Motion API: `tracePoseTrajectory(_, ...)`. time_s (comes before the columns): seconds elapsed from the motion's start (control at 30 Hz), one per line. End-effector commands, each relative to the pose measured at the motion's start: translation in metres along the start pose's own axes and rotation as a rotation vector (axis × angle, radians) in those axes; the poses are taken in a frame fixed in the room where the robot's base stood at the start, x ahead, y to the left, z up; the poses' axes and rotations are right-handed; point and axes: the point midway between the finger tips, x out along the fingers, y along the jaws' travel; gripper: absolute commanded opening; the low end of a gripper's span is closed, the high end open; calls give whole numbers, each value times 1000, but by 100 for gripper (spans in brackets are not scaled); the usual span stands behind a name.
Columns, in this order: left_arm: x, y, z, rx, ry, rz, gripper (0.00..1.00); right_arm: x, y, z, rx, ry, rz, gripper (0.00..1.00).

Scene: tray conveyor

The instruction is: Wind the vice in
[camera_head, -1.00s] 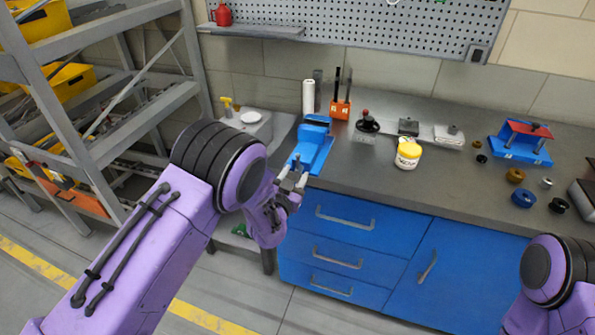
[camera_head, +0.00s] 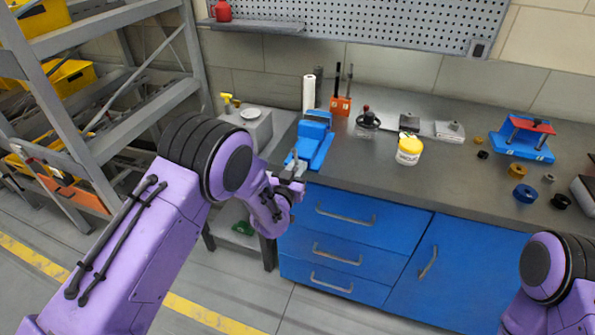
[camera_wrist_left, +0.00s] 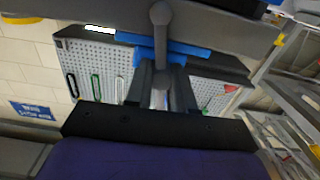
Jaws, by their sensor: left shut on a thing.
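The blue vice (camera_head: 315,140) stands at the left front corner of the grey bench. Its handle, a grey bar with a round knob (camera_wrist_left: 160,14), projects at the bench's front edge. My left gripper (camera_head: 294,176) is at the front of the vice. In the left wrist view my left gripper (camera_wrist_left: 160,84) is shut on the bar, with the knob beyond the fingertips. Blue vice parts (camera_wrist_left: 185,49) show behind the bar. The gap between the vice jaws is not clear. Only part of my right arm shows at the lower right, without its gripper.
An orange tool holder (camera_head: 341,106), a yellow-and-white tub (camera_head: 409,150) and a blue-and-red fixture (camera_head: 522,139) stand on the bench (camera_head: 440,178). Blue drawers (camera_head: 335,240) lie below. A grey rack (camera_head: 150,110) stands at the left.

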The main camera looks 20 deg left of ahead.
Motion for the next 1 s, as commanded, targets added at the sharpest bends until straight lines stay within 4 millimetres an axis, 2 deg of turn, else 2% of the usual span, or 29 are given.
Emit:
tracePoseTrajectory(0.17, 0, 0, 0, 2, -1, 0, 0, -1, 0, 0, 0, 0, 0, 43)
tracePoseTrajectory(0.2, 0, 0, 0, 2, -1, 0, 36, -1, 0, 0, 0, 0, 0, 43)
tracePoseTrajectory(0.23, 0, 0, 0, 2, -1, 0, 46, -1, 0, 0, 0, 0, 0, 43)
tracePoseTrajectory(0.27, 0, 0, 0, 2, -1, 0, 48, -1, 0, 0, 0, 0, 0, 43)
tracePoseTrajectory(0.53, -1, 0, 0, 3, -1, 0, 48, 0, 0, 0, 0, 0, 0, 43)
tracePoseTrajectory(0.63, -10, 1, 2, 4, -3, 2, 48, 3, 0, 1, 0, 0, 0, 43)
tracePoseTrajectory(1.0, -91, 0, 2, 5, -2, 1, 48, 21, -2, 9, 0, 0, 0, 43)
